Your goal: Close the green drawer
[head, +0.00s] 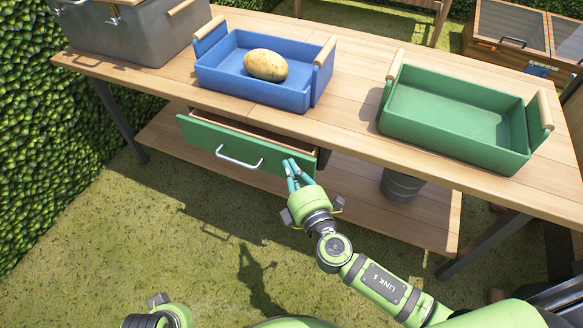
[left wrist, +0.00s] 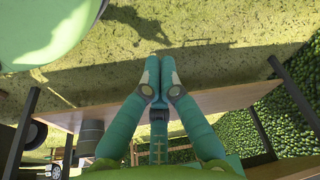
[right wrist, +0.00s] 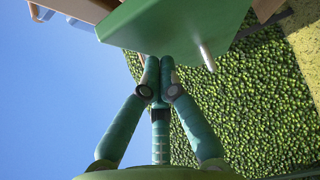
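The green drawer (head: 225,140) under the wooden tabletop is partly pulled out, its wooden inner edge showing behind the front panel. Its silver handle (head: 238,160) is on the front. My right gripper (head: 290,165) is at the right end of the drawer front, to the right of the handle. Its fingers are shut with nothing between them; I cannot tell whether they touch the panel. The right wrist view shows the green panel (right wrist: 170,25) just beyond the fingertips. My left gripper (left wrist: 160,66) is shut and empty, well away from the drawer.
On the table (head: 345,105) stand a blue crate (head: 245,88) with a potato (head: 265,65), a green crate (head: 455,130) and a grey box (head: 135,35). A metal bucket (head: 402,185) sits on the lower shelf (head: 350,200). The grass before the drawer is clear.

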